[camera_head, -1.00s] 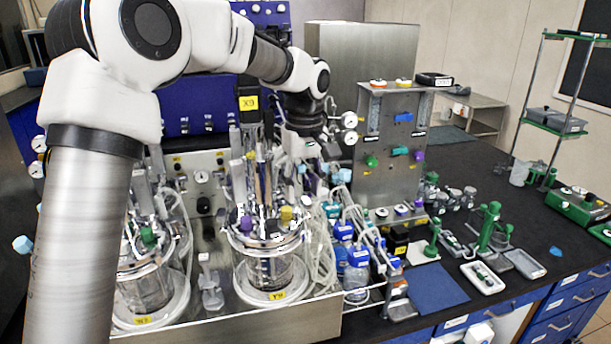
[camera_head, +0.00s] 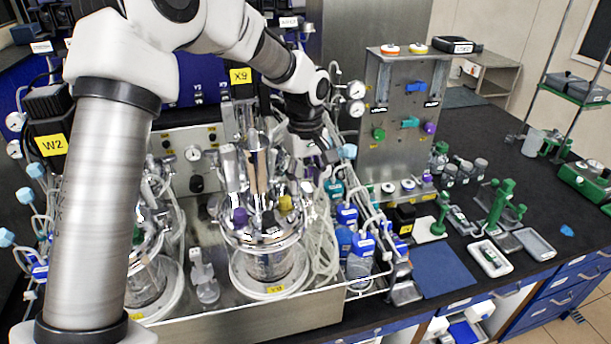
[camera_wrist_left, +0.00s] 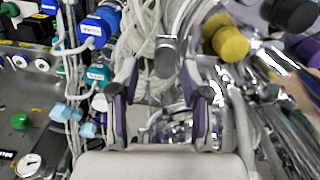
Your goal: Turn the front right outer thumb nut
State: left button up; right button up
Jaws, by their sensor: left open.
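The right bioreactor (camera_head: 270,262) is a glass vessel with a crowded metal head plate, bearing a purple cap (camera_head: 240,216) and a yellow cap (camera_head: 285,203). My left gripper (camera_head: 322,158) is above its right back side, pointing down among tubes. In the left wrist view my left gripper (camera_wrist_left: 160,84) is open, with nothing between its fingers. A grey metal cylinder (camera_wrist_left: 166,58) shows just beyond the fingertips, apart from them; I cannot tell whether it is the thumb nut. The yellow cap (camera_wrist_left: 230,44) is to the right there. My right gripper is not in view.
White tubing (camera_wrist_left: 150,25) crowds the space around the fingers. Blue-capped bottles (camera_head: 360,250) stand right of the vessel. A steel flow panel (camera_head: 405,130) is behind. A second bioreactor (camera_head: 150,285) is partly hidden by my left arm. Free bench lies near the blue mat (camera_head: 445,270).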

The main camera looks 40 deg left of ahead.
pick_arm(q)
jog(key=shift+s+d+r, duration=0.15)
jog(key=shift+s, duration=0.05)
jog(key=shift+s+d+r, duration=0.25)
jog(key=shift+s+d, duration=0.05)
jog(key=shift+s, duration=0.1)
grip_shut()
jog(key=shift+w+f, duration=0.1)
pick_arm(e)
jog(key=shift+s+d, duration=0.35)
pick_arm(q)
jog(key=shift+m, duration=0.5)
jog(key=m, duration=0.9)
jog(key=shift+d, duration=0.1)
jog(key=shift+f+m, duration=0.1)
jog(key=shift+m, duration=1.7)
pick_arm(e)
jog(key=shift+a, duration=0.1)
